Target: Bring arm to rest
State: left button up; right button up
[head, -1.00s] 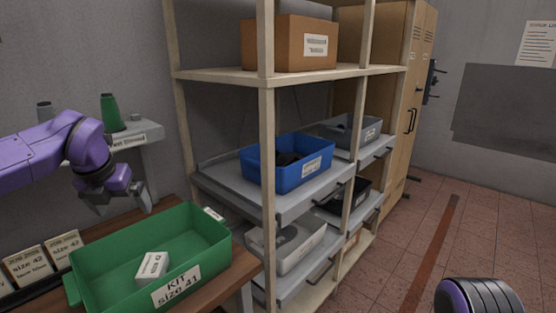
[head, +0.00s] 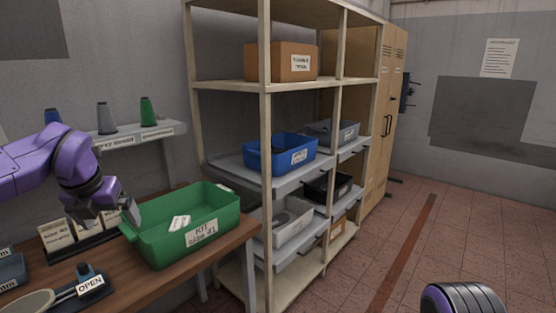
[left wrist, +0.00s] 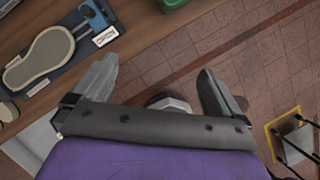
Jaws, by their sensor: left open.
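My left arm comes in from the left in the head view, with its purple links bent down. My left gripper (head: 112,212) is near the left end of the green kit bin (head: 158,251), in front of the job cards as seen there. In the left wrist view the left gripper (left wrist: 157,80) has its two fingers wide apart with nothing between them; bench edge and tiled floor show beyond. A rounded purple and black part of my own body shows at the lower right of the head view. My right gripper is not in view.
The wooden bench (head: 110,272) carries the green bin, labelled "KIT size 41", with a white box (head: 180,223) inside. An OPEN-marked fixture (head: 88,285) lies at its front. A shelf rack (head: 265,200) holding several bins stands right of the bench. Floor (head: 375,260) is clear farther right.

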pick_arm(q)
jog(key=s+d+f+m+t+y, duration=0.1)
jog(key=d+f+m+t+y, duration=0.15)
jog(key=f+m, duration=0.85)
jog(key=s+d+f+m+t+y, duration=0.25)
jog(key=f+m, duration=0.45)
jog(key=f, duration=0.8)
jog(key=s+d+f+m+g+h, duration=0.1)
jog(key=s+d+f+m+g, duration=0.1)
jog(key=s+f+m, duration=0.7)
jog(key=s+f+m+g, duration=0.1)
jog(key=s+f, duration=0.3)
jog(key=s, duration=0.3)
jog(key=s+f+m+g+h, duration=0.1)
jog(key=s+f, duration=0.3)
jog(key=s, duration=0.4)
jog(key=s+a+f+m+g, duration=0.1)
jog(key=s+f+m+g, duration=0.1)
jog(key=s+f, duration=0.2)
jog(key=s, duration=0.3)
jog(key=shift+s+f, duration=0.25)
jog(key=shift+f, duration=0.05)
